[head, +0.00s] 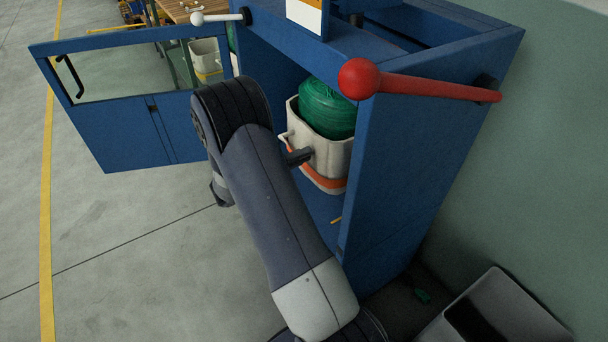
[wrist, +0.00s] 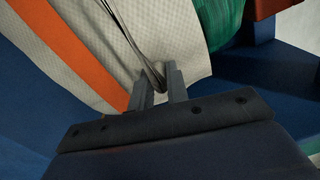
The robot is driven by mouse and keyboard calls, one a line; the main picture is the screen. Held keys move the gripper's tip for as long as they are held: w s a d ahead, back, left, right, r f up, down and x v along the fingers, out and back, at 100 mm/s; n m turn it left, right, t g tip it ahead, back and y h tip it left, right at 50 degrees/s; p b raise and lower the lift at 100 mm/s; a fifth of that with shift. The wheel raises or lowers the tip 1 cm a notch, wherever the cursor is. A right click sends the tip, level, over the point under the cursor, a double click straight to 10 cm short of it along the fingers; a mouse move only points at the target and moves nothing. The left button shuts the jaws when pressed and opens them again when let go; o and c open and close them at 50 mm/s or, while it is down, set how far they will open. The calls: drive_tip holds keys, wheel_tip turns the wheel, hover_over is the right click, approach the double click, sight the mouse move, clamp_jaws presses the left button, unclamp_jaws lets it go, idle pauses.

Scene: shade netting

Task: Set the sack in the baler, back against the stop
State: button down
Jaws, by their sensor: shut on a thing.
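The sack (head: 335,160) is pale with an orange band near its base, and green netting bulges from its top. It is upright inside the chamber of the blue baler (head: 400,190), whose front is open. My gripper (head: 298,157) reaches in from the left at the sack's near side. In the wrist view my gripper (wrist: 160,84) is shut on a gathered fold or strap of the sack (wrist: 110,40). The sack's back and the stop behind it are hidden. I cannot tell whether its base rests on the chamber floor.
The baler's windowed door (head: 130,110) stands open to the left. A red-knobbed lever (head: 420,85) juts across the upper right. A grey bin (head: 495,315) is at the lower right. Another pale sack (head: 206,58) shows beyond the door. The floor left is clear.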

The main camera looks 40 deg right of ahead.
sight(312, 170)
drive_tip(key=shift+d+f, duration=0.2)
drive_tip(key=shift+d, duration=0.15)
drive_tip(key=shift+f+b, duration=0.95)
drive_tip(key=shift+f, duration=2.05)
drive_tip(key=shift+d+f, duration=0.1)
drive_tip(key=shift+f, duration=0.15)
drive_tip(key=c, duration=1.4)
unclamp_jaws()
drive_tip(key=a, duration=0.8)
drive_tip(key=w+a+p, duration=0.1)
drive_tip(key=a, duration=0.3)
drive_tip(key=shift+f, duration=0.35)
drive_tip(key=shift+d, duration=0.1)
